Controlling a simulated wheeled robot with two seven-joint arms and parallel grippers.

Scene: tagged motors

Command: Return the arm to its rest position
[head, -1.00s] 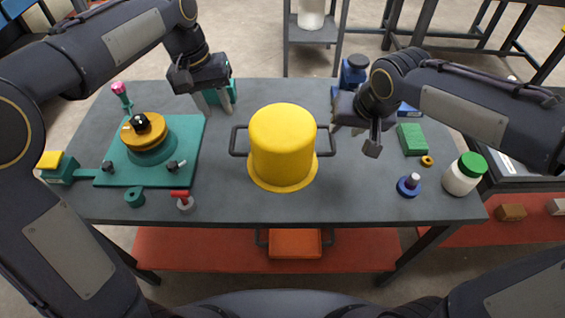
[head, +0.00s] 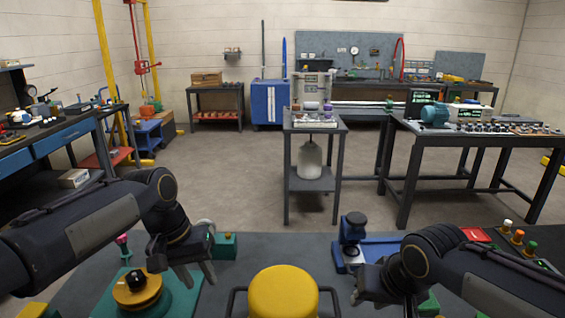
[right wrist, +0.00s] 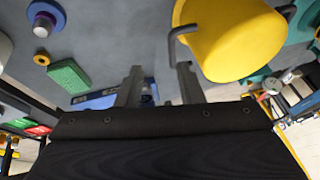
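My left gripper (head: 200,280) hangs over the left part of the near table, between the teal fixture and the yellow pot-like housing. Its fingers are apart with nothing between them. My right gripper (head: 362,292) is over the table to the right of the yellow housing (head: 283,292). In the right wrist view its two fingers (right wrist: 158,90) stand apart and empty, with the yellow housing (right wrist: 232,42) and its dark handle close by. The lower part of the housing is cut off in the head view.
A teal fixture with an orange disc (head: 137,290) is at left, and a blue device (head: 352,243) stands behind my right gripper. A green block (right wrist: 69,77) lies on the table. Beyond are a small grey stand (head: 315,128) and a bench (head: 470,140) with open floor between.

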